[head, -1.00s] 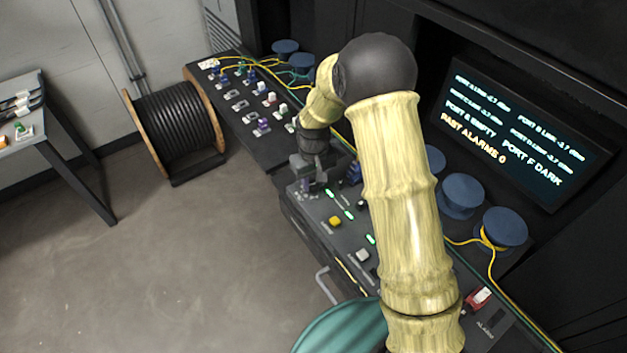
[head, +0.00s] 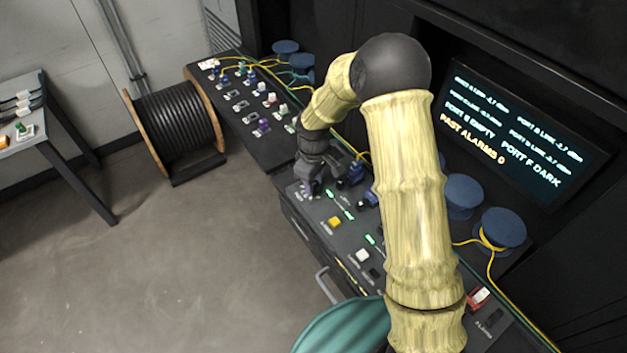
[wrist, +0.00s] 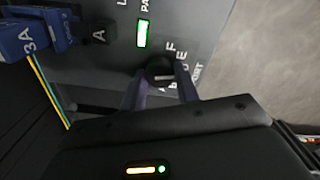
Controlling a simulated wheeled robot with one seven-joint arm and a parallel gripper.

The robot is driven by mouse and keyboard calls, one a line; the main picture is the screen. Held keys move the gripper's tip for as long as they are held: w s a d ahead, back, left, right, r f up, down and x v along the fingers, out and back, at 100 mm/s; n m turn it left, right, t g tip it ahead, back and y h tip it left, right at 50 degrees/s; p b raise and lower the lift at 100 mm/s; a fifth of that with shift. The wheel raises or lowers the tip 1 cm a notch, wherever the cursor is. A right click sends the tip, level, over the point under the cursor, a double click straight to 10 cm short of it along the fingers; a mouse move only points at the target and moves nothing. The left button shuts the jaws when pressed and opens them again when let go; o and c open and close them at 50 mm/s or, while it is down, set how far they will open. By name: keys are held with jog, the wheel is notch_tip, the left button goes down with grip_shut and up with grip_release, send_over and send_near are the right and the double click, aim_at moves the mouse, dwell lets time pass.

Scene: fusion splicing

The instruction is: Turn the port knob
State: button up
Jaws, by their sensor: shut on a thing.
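The port knob (wrist: 160,72) is a small round black knob with a light pointer bar, set in the dark panel beside partly covered lettering. In the wrist view my gripper (wrist: 161,82) has its two dark fingers on either side of the knob, shut on it. In the head view my gripper (head: 311,186) is down at the panel's left end, and it hides the knob there. The bar on the knob lies roughly level in the wrist view.
A blue block marked 3A (wrist: 30,38) stands left of the fingers. A green light (wrist: 142,33) glows near the knob. A yellow button (head: 334,222) and a white button (head: 362,255) are on the panel. A lit display (head: 515,130) reads "PORT F DARK". Yellow fibre runs behind.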

jog(key=shift+w+r, duration=0.15)
jog(key=o, duration=1)
notch_tip(320, 180, up, 17)
jog(key=shift+r+b, duration=0.1)
jog(key=shift+b, duration=0.95)
